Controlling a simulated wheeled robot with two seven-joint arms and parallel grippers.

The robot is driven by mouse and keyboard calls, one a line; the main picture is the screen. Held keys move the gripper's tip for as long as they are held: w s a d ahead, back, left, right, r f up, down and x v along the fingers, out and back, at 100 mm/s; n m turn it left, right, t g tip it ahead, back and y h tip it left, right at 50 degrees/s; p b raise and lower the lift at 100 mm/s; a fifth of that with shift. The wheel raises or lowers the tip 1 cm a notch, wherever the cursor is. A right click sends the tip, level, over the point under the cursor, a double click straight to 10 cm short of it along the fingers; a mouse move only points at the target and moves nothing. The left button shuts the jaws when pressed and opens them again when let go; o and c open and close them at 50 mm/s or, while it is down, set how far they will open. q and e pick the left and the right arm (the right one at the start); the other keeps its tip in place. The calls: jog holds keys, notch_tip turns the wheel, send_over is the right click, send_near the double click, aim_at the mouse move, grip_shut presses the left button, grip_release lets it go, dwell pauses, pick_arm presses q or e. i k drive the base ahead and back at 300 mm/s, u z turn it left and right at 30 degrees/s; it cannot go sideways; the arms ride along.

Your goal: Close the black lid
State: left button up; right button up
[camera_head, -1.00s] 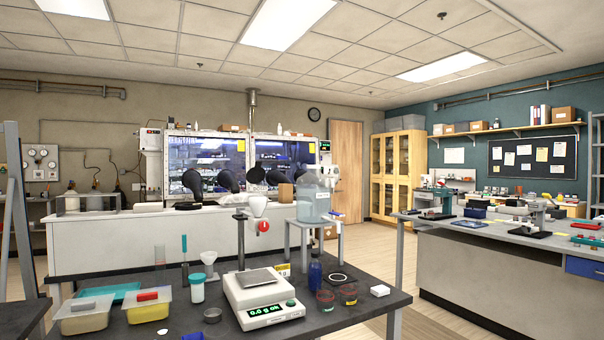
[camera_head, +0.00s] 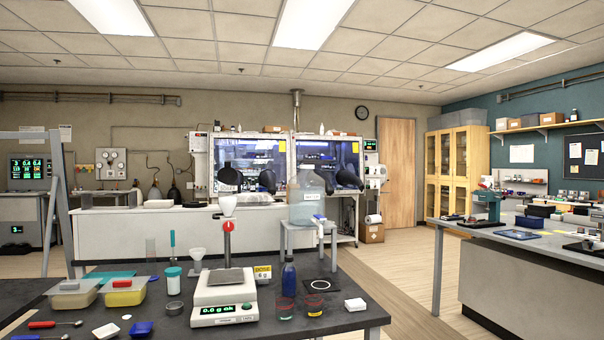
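A glove box (camera_head: 250,153) with a clear blue-tinted front stands against the back wall. Dark glove ports show on its front: one at the left (camera_head: 229,176), one beside it (camera_head: 267,181) and one at the far right (camera_head: 347,179). A large clear bottle hides part of the front between them. I cannot tell for sure which dark shape is the black lid; a low dark round shape (camera_head: 257,198) sits on the white counter below the left ports. Neither of my grippers is in view.
A dark table (camera_head: 180,326) with a balance (camera_head: 224,299), tubs, bottles and small tools fills the near left. The clear bottle (camera_head: 307,200) is on a stand behind it. A white counter (camera_head: 140,235) fronts the glove box. Open floor (camera_head: 410,275) lies between the table and right bench (camera_head: 500,262).

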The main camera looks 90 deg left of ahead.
aim_at(228, 175)
jog(key=u, duration=2.4)
